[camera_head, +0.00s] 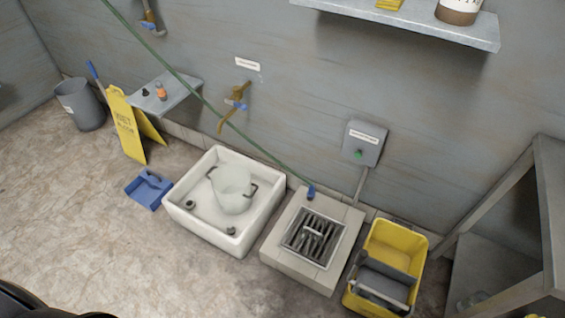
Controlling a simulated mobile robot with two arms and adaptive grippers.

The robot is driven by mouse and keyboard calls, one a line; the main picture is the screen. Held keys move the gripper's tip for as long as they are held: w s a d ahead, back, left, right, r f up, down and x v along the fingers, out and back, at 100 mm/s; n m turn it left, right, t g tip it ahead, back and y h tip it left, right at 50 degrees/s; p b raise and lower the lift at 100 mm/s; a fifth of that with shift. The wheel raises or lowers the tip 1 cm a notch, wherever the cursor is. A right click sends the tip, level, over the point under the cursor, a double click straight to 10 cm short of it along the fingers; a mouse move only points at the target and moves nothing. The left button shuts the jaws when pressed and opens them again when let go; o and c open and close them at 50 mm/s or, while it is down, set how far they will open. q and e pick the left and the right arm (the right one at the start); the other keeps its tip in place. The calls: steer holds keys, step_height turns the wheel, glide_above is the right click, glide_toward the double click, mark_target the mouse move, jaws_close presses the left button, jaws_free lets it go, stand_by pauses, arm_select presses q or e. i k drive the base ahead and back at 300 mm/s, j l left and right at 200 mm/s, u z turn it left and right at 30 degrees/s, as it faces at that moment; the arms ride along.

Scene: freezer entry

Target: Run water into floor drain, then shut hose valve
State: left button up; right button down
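The floor drain (298,246) has a dark slatted grate in a pale raised block, right of centre. A green hose (185,80) runs from the top left down to a blue end piece (311,193) at the far edge of the drain block. I see no water stream at the hose end. A brass fitting with a blue part (149,24) is on the wall at top left. A brass tap (238,97) with a blue part is on the wall above the white basin. I cannot tell which is the hose valve. Neither gripper is in view.
A white basin (178,207) holding a pale pot (231,190) stands left of the drain. A yellow mop bucket (408,241) stands right of it, near a grey rack (548,200). A blue dustpan (145,195) and yellow floor sign (124,128) are at left.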

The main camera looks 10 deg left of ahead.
mark_target(151, 26)
steer(key=u, duration=1.25)
steer(key=i+j, duration=0.25)
steer(key=i, duration=0.2)
steer(key=i+j+u, duration=0.1)
steer(key=i+j, duration=0.15)
steer(key=i, duration=0.25)
steer(key=i+j, duration=0.2)
steer(key=i, duration=0.25)
